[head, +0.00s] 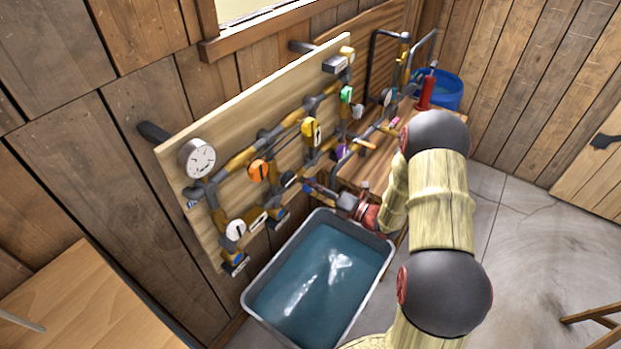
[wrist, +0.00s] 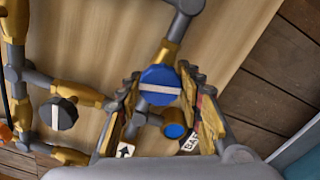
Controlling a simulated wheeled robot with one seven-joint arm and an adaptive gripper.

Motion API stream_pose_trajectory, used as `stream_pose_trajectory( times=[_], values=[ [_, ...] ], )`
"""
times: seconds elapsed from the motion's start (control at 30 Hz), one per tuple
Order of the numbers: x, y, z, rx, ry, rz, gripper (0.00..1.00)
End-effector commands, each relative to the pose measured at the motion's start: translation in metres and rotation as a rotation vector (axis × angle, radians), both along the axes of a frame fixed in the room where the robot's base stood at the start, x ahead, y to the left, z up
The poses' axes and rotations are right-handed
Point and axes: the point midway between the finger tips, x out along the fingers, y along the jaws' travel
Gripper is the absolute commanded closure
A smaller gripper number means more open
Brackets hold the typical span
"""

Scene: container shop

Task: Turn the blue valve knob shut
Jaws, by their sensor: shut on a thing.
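The blue valve knob (wrist: 158,77) shows in the wrist view as a round blue cap with a white bar across it. The bar lies nearly level in that view, roughly crosswise to the brass-and-grey pipe (wrist: 172,52) behind it. My gripper (wrist: 160,88) has one finger on each side of the knob and is shut on it. In the head view my gripper (head: 328,192) is at the lower right of the valve board (head: 203,133). I cannot make out the blue knob there, among the fingers and pipes.
A grey knob (wrist: 58,114) sits left in the wrist view. The board also holds orange (head: 258,171), yellow (head: 308,131), green (head: 346,94) and purple (head: 342,151) knobs and a gauge (head: 197,158). A water-filled tub (head: 251,297) stands below. Open floor lies right.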

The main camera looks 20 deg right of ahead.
Motion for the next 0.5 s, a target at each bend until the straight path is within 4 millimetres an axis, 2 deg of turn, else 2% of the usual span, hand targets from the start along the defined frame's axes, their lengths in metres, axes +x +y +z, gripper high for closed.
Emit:
stream_pose_trajectory(
  times=[0.2, 0.5],
  values=[
    [0.0004, -0.0006, 0.0021, 0.12, 0.079, -0.001, 0.89],
    [0.0004, -0.0006, 0.0005, 0.207, 0.136, -0.001, 0.89]
  ],
)
